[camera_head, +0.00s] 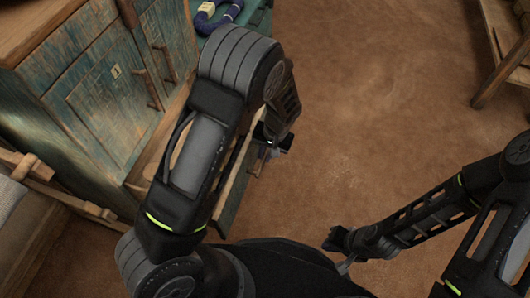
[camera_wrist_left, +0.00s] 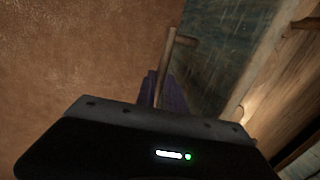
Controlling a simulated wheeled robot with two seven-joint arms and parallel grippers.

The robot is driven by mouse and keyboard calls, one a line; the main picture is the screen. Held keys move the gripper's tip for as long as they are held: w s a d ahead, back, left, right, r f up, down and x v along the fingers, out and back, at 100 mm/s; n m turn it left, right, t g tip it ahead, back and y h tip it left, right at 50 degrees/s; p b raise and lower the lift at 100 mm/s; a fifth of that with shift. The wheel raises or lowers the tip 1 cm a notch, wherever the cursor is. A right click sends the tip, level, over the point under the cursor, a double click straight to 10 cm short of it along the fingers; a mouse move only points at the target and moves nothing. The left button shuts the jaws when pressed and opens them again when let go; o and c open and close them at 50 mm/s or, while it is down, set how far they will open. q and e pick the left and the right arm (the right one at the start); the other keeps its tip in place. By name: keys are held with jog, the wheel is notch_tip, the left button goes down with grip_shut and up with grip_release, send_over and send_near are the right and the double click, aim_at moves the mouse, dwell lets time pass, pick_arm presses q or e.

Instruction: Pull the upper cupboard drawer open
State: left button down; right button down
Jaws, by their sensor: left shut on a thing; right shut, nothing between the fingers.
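The cupboard (camera_head: 65,75) stands at the left in the head view, with worn teal doors and a wooden top. A drawer (camera_head: 232,198) with a teal front stands out from it, mostly hidden behind my left arm. My left gripper (camera_head: 268,152) is at the outer side of the drawer front. In the left wrist view its dark fingers (camera_wrist_left: 164,92) are shut on the wooden bar handle (camera_wrist_left: 171,55), beside the teal drawer front (camera_wrist_left: 232,45). My right gripper (camera_head: 338,241) is shut and empty, low over the floor, apart from the cupboard.
A wooden frame (camera_head: 62,190) stands at the lower left, near the cupboard. A teal surface with a blue-purple coiled thing (camera_head: 212,20) is beyond the cupboard. A wooden bench or table (camera_head: 508,50) stands at the upper right. The brown floor (camera_head: 390,110) between is clear.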

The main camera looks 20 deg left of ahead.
pick_arm(q)
jog(key=c, duration=1.4)
grip_release()
jog(key=shift+c, duration=0.2)
notch_tip(320, 180, up, 8)
jog(key=d+p, duration=0.1)
jog(key=p, duration=0.1)
jog(key=shift+d+f+p, duration=0.15)
jog(key=shift+d+p, duration=0.1)
jog(key=shift+p, duration=0.05)
